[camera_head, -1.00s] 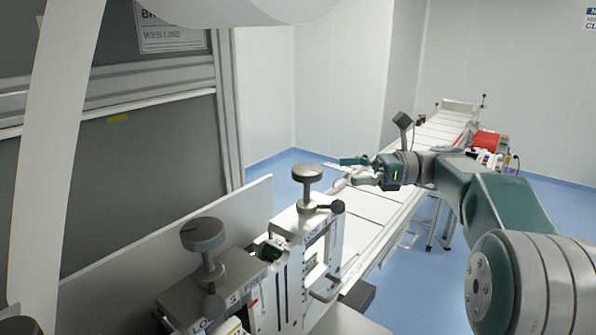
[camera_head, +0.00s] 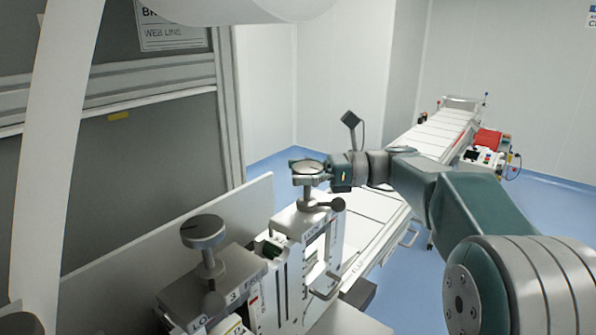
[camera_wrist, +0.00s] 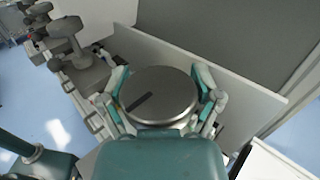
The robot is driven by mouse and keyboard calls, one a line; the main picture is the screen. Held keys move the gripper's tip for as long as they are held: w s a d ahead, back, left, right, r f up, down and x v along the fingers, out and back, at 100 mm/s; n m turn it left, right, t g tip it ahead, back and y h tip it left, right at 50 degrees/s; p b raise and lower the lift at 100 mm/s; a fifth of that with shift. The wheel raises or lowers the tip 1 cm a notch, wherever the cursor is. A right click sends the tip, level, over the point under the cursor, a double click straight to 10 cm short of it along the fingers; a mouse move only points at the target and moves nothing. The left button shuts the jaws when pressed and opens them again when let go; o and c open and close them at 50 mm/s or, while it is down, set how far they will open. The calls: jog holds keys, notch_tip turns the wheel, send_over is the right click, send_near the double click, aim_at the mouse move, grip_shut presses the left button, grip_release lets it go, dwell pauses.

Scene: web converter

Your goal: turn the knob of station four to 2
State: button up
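The station four knob (camera_head: 308,166) is a round grey cap on a stem, on the unit just beyond the one marked 3. In the wrist view its flat top (camera_wrist: 158,95) fills the middle, with a dark pointer line slanting from lower left to upper right. My gripper (camera_head: 310,170) is level with the cap; its two green-tipped fingers (camera_wrist: 160,88) stand open on either side of it. I cannot tell whether either finger touches the cap. The scale numbers around the knob are not visible.
The station 3 knob (camera_head: 203,232) stands nearer, to the left. A small lever with a dark ball (camera_head: 337,204) sticks out just below the station four knob. A pale upright plate (camera_head: 150,240) runs behind the units. A long conveyor (camera_head: 430,140) extends to the back right.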

jog(key=shift+c, duration=1.4)
jog(key=shift+m+t, duration=0.3)
jog(key=shift+t, duration=0.2)
jog(key=m+t, duration=0.2)
jog(key=t, duration=0.1)
jog(key=m+t+h, duration=0.1)
jog(key=t, duration=0.1)
jog(key=m+t, duration=0.2)
jog(key=t, duration=0.1)
jog(key=shift+w+r+m+t, duration=0.1)
jog(key=shift+w+m+t, duration=0.2)
jog(key=shift+w, duration=0.05)
jog(key=m+t+h, duration=0.1)
jog(key=t, duration=0.1)
jog(key=m+t+h, duration=0.1)
jog(key=m, duration=0.1)
jog(key=m+t+h, duration=0.1)
jog(key=t+h, duration=0.1)
jog(key=shift+w+d+t, duration=0.15)
jog(key=shift+w+t, duration=0.1)
jog(key=shift+t, duration=0.05)
jog(key=shift+w+d+m+t+h, duration=0.1)
jog(key=shift+m+t+h, duration=0.55)
jog(key=shift+m+h, duration=0.25)
jog(key=shift+w+d+m+t+h, duration=0.1)
jog(key=shift+m+t+h, duration=0.6)
jog(key=shift+h, duration=0.3)
jog(key=shift+w+d+m+t+h, duration=0.1)
jog(key=shift+m+t+h, duration=0.25)
jog(key=shift+m+h, duration=0.25)
